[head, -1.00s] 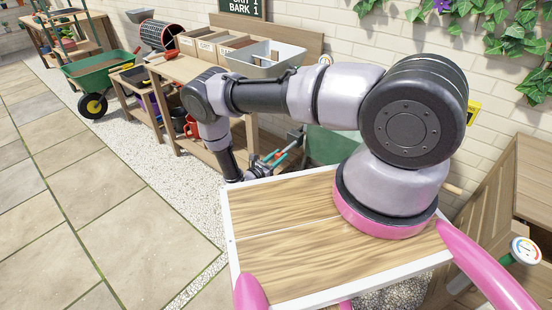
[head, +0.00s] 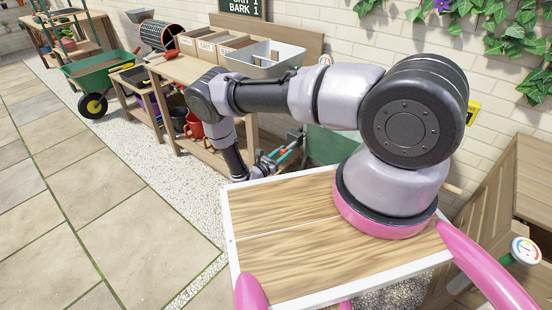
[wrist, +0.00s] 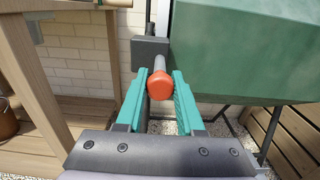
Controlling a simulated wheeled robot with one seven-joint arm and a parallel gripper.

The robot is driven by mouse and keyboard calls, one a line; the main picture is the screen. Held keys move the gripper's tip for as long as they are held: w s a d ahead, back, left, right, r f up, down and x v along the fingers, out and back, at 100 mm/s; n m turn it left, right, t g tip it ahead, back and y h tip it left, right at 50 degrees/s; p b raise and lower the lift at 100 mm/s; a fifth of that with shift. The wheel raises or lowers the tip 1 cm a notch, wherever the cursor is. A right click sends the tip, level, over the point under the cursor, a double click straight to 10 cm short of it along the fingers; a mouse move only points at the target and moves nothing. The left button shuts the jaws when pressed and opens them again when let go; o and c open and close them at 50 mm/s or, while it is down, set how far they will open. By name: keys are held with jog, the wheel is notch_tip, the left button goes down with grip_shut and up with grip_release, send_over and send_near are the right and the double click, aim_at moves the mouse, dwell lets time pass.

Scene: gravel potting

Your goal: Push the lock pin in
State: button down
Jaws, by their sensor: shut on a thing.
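The lock pin (wrist: 160,85) shows in the wrist view as an orange-red knob on a short grey shaft. The shaft runs away from me towards a dark grey block (wrist: 150,50) beside a green drum (wrist: 240,45). My gripper (wrist: 160,88) has its two teal fingers shut on the knob, one on each side. I cannot tell how deep the shaft sits in the block. In the head view my gripper (head: 282,158) is small, low beside the green drum (head: 335,147), and the pin cannot be made out.
A wooden bench (head: 205,150) with bins and a grey tray (head: 265,60) stands left of the gripper. A brick wall (wrist: 80,55) is behind. Dark frame legs stand under the drum, and wooden slats (wrist: 290,140) are at the right in the wrist view. Paving at the left is clear.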

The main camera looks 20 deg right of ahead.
jog(key=shift+x, duration=1.05)
jog(key=shift+c, duration=1.6)
grip_release()
jog(key=shift+w, duration=0.1)
jog(key=shift+v, duration=4.55)
